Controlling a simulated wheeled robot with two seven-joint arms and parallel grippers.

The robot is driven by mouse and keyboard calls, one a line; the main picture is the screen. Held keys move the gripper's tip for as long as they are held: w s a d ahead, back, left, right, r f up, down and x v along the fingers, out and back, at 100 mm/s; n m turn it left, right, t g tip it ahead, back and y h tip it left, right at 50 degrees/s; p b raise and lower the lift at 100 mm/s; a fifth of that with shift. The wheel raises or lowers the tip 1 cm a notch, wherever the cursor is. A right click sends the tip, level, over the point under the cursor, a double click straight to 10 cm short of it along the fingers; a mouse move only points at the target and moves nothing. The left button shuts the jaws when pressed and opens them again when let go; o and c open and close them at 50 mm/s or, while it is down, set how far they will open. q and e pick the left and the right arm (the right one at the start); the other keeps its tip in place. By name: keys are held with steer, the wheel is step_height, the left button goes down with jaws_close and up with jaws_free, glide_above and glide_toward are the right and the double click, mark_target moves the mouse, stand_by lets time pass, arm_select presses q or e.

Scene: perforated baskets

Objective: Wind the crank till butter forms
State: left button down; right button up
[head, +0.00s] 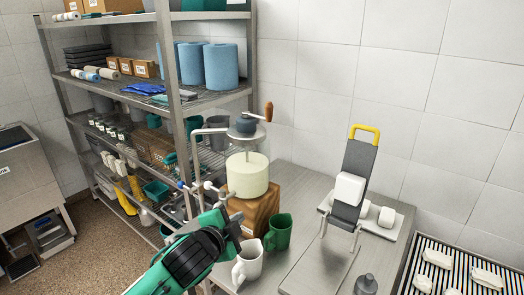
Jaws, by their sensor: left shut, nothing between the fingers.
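The churn stands on the metal table, with a jar of pale cream-coloured content (247,178) on a wooden block (258,212). A dark lid with gearing (243,127) sits above the jar. The crank arm reaches right from it to an upright brown wooden handle (268,111). My left gripper (236,226) is shut and empty, low in front of the wooden block and well below the crank handle. It partly hides the block and the churn's left side. The jar's content looks smooth and pale; I cannot tell its texture. My right gripper is out of view.
A white mug (248,262) and a green mug (279,233) stand close to my left gripper. A striped tray (468,270) with white pieces is at right. Loaded shelves (160,92) stand at left.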

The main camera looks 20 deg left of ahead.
arm_select(q)
steer(key=w+a+r+m+t+h, duration=0.1)
steer(key=w+r+m+t, duration=0.15)
steer(key=r, duration=0.65)
steer(key=w+a+r+m+t+h, duration=0.1)
steer(key=w+r+m+t, duration=0.2)
steer(key=r, duration=0.6)
steer(key=m+g+p, duration=0.1)
steer(key=p, duration=0.4)
glide_toward(267, 112)
steer(key=x, duration=0.5)
steer(key=shift+w+d+r, duration=0.1)
steer(key=shift+w+r, duration=0.1)
steer(key=shift+r, duration=0.15)
steer(key=shift+w+d+f+m+p, duration=0.1)
steer(key=shift+w+m+p, duration=0.2)
steer(key=shift+w, duration=0.35)
steer(key=shift+d+y, duration=0.1)
steer(key=shift+y, duration=0.2)
